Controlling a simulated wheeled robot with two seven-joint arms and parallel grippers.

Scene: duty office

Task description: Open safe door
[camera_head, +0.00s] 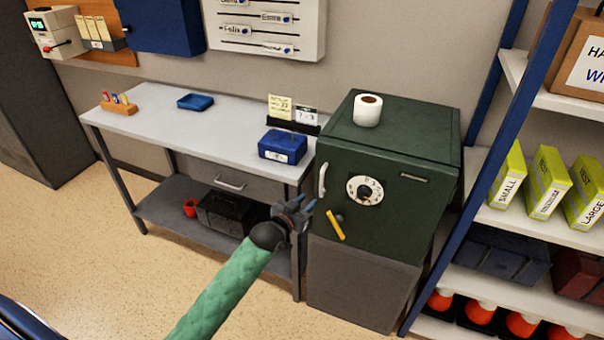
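The dark green safe (400,215) stands on a grey base (355,285) right of the desk. Its door looks shut. A white dial (365,190) is at the door's middle, a pale upright handle (322,180) at its left edge. A yellow bar (335,226) hangs slanted below a small dark knob (340,217). My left gripper (306,203), at the end of a green-sleeved arm, shows left of the yellow bar, apart from it in the picture. Its two blue-tipped fingers are spread with nothing between them. My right gripper is not in view.
A paper roll (368,110) stands on the safe. The grey desk (235,125) at left bears a blue box (283,146) near the safe. A shelf rack with a blue post (490,160) stands close at right. The floor (110,265) at front left is clear.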

